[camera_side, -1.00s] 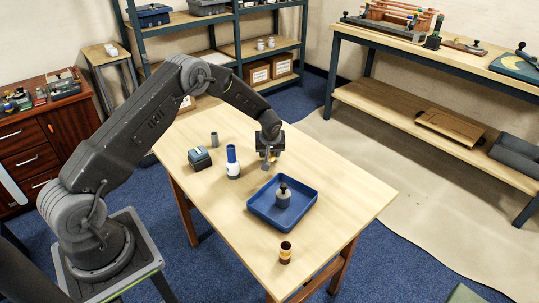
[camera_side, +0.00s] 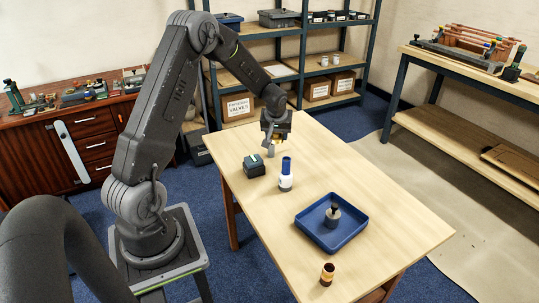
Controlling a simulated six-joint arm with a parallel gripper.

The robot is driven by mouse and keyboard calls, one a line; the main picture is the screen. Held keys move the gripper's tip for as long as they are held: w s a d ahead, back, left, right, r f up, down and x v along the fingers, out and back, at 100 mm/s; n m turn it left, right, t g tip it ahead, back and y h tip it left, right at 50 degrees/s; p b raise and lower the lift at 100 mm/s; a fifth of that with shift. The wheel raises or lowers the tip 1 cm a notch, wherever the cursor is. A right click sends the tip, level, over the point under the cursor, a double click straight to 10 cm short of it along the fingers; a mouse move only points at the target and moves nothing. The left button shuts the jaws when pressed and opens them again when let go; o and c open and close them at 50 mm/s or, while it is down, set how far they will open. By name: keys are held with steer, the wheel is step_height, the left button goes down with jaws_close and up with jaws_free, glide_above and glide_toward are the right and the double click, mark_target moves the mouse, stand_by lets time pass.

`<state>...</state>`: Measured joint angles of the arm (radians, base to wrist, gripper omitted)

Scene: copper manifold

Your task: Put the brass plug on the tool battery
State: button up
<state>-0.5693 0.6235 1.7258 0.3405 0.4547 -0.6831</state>
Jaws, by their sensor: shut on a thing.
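My gripper (camera_side: 276,141) is above the back left part of the table, with small yellow-brass glints between its fingers. It is shut on the brass plug (camera_side: 281,138), which is mostly hidden by the fingers. The tool battery (camera_side: 254,166) is a dark block with a teal-grey top, resting on the table at the left edge. My gripper is up and to the right of it in the picture, apart from it. The top of the battery looks clear.
A small grey cylinder (camera_side: 271,151) stands just behind the battery, under my gripper. A blue-and-white bottle (camera_side: 286,175) stands to the right of the battery. A blue tray (camera_side: 331,240) holds a grey knobbed weight (camera_side: 332,214). A brown banded cylinder (camera_side: 327,274) stands near the front.

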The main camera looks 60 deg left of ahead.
step_height(320, 180, up, 2)
steer(key=r+n, duration=0.1)
glide_above(253, 156)
steer(key=s+a+r+n, duration=0.1)
steer(key=s+a+r, duration=0.15)
steer(key=s, duration=0.85)
steer(key=shift+g, duration=0.4)
steer(key=w+d+f, duration=0.1)
steer(key=w+f, duration=0.1)
steer(key=w, duration=0.1)
steer(key=w+d+f, duration=0.1)
steer(key=w+f, duration=0.2)
steer(key=w, duration=0.1)
steer(key=w+d+f, duration=0.2)
steer(key=w, duration=0.1)
steer(key=shift+w+f, duration=0.25)
steer(key=shift+f, duration=0.15)
steer(key=shift+f+y, duration=0.3)
steer(key=shift+f, duration=1.6)
steer(key=shift+f, duration=0.1)
steer(key=o, duration=1)
steer(key=shift+c, duration=0.2)
